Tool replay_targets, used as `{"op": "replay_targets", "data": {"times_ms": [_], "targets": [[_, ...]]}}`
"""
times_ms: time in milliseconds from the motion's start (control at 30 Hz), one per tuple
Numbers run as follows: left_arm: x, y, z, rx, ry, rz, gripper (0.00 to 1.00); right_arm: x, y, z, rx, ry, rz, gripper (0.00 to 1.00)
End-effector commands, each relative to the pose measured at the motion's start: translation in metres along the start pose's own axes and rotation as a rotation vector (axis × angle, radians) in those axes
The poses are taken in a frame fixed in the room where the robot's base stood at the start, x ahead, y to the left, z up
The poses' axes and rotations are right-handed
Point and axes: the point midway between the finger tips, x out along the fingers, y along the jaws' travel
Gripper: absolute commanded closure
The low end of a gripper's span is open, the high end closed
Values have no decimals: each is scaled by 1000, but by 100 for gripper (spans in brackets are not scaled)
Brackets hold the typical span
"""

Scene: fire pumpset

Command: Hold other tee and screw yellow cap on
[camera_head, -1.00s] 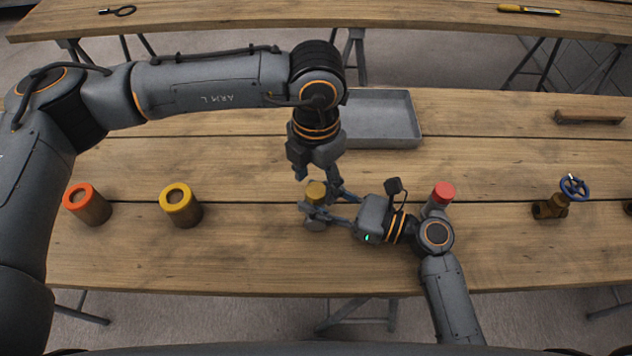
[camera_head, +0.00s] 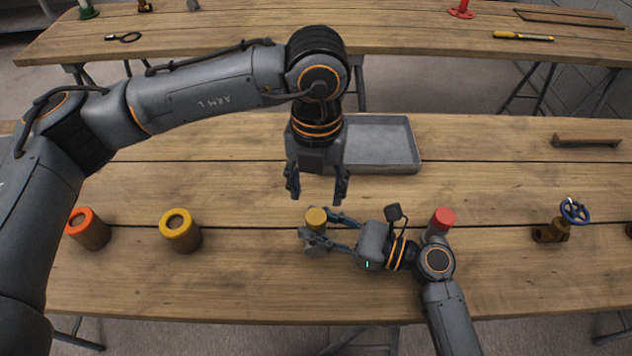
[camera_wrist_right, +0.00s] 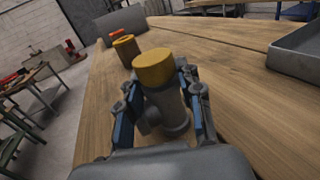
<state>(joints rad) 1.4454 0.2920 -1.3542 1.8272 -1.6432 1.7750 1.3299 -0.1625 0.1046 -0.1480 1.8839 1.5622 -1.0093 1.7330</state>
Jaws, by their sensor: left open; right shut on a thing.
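A grey tee with a yellow cap (camera_head: 316,217) on its top stands upright near the middle of the bench. In the right wrist view the yellow cap (camera_wrist_right: 154,69) sits on the grey tee (camera_wrist_right: 168,108), between the fingers. My right gripper (camera_head: 318,232) is shut on the tee from the right side. My left gripper (camera_head: 316,192) is open and empty, above and behind the cap, clear of it. A second tee with a red cap (camera_head: 443,218) stands to the right, partly hidden by my right arm.
A yellow-rimmed cylinder (camera_head: 180,231) and an orange-rimmed cylinder (camera_head: 88,229) stand at left. A grey tray (camera_head: 408,150) lies behind. A brass valve with a blue handwheel (camera_head: 574,211) stands at right. The bench between cylinders and tee is clear.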

Motion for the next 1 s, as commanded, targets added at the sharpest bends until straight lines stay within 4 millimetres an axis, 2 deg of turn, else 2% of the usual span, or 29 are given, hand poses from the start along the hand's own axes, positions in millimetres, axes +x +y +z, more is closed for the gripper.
{"op": "replay_targets", "data": {"times_ms": [200,600,767,1000], "targets": [[-7,1,0,-171,1,-1,46,0,0,0,0,1,0,100],[-6,1,0,-187,1,0,46,0,0,0,0,1,0,100],[9,1,0,-186,4,1,46,0,0,0,0,1,0,100],[47,1,-1,-185,4,1,46,0,0,0,0,1,0,100]]}}
